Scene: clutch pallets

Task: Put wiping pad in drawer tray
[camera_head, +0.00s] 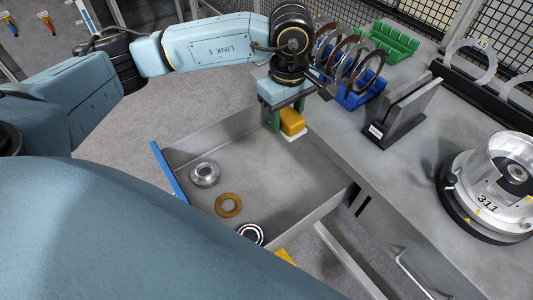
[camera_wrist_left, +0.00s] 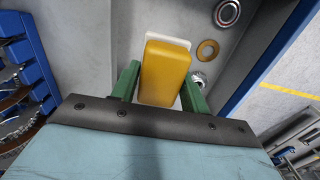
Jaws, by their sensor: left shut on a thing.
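The wiping pad (camera_head: 292,121) has a yellow block on a white base. My left gripper (camera_head: 285,121) is shut on it, with green fingers on both sides, over the far right part of the open drawer tray (camera_head: 262,172). In the left wrist view the pad (camera_wrist_left: 165,72) sits between the green fingers (camera_wrist_left: 160,85). I cannot tell whether its white base touches the tray floor. The grey tray holds a metal flanged part (camera_head: 205,174), a brown ring (camera_head: 228,205) and a bearing (camera_head: 250,234) toward its near left side. My right gripper is not in view.
Right of the drawer, the grey bench (camera_head: 410,185) carries a blue rack (camera_head: 362,90) with dark rings, a green rack (camera_head: 390,40), a dark slotted stand (camera_head: 402,115) and a silver housing (camera_head: 497,185). The middle of the tray floor is clear.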

